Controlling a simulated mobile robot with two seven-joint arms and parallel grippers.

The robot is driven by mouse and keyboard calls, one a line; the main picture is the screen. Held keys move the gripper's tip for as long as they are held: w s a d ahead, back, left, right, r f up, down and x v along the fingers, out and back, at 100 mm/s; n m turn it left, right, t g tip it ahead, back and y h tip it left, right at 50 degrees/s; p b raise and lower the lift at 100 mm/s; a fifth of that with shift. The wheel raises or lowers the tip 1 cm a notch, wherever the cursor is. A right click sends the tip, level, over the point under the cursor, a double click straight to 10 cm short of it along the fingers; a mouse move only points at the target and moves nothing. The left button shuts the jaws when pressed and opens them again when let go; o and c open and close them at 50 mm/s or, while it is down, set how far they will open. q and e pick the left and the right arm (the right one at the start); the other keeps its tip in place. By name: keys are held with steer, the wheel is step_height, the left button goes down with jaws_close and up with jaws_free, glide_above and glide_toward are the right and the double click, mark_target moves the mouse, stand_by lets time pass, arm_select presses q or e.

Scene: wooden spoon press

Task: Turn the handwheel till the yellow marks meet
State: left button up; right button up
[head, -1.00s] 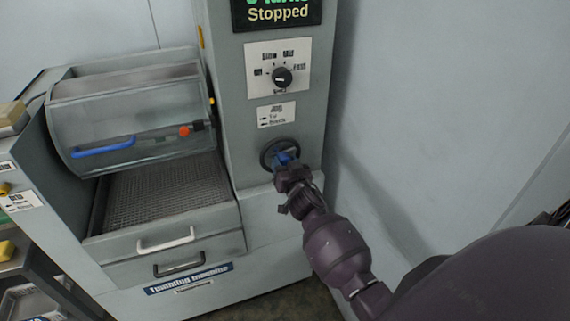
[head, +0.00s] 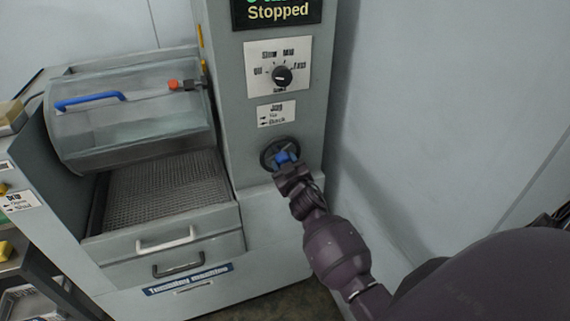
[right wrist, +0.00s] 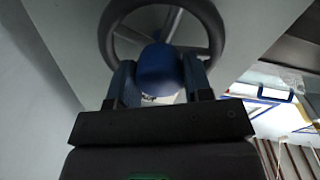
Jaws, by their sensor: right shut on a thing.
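The black handwheel (head: 267,150) is on the front of the grey column, and its rim and spokes also show in the right wrist view (right wrist: 116,43). My right gripper (head: 287,165) is shut on the wheel's blue knob (right wrist: 157,68), which sits between its fingers. The clear drum (head: 140,140) carries a blue handle (head: 90,101) and a red-tipped latch (head: 174,85). One yellow mark (head: 200,36) is on the column's left edge. A second small yellow mark (head: 204,67) is at the drum's right end, below it and apart from it. My left gripper is not in view.
Above the wheel are a rotary dial (head: 282,75), a jog label (head: 276,114) and a screen (head: 277,12) reading "Stopped". A mesh tray (head: 165,190) and drawer handles lie below the drum. A plain wall stands to the right.

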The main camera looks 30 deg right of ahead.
steer(key=shift+n, duration=1)
steer(key=o, duration=0.9)
steer(key=shift+s, duration=0.15)
steer(key=v, duration=1)
steer(key=shift+s+a, duration=0.1)
steer(key=shift+s, duration=0.2)
steer(key=shift+f, duration=0.1)
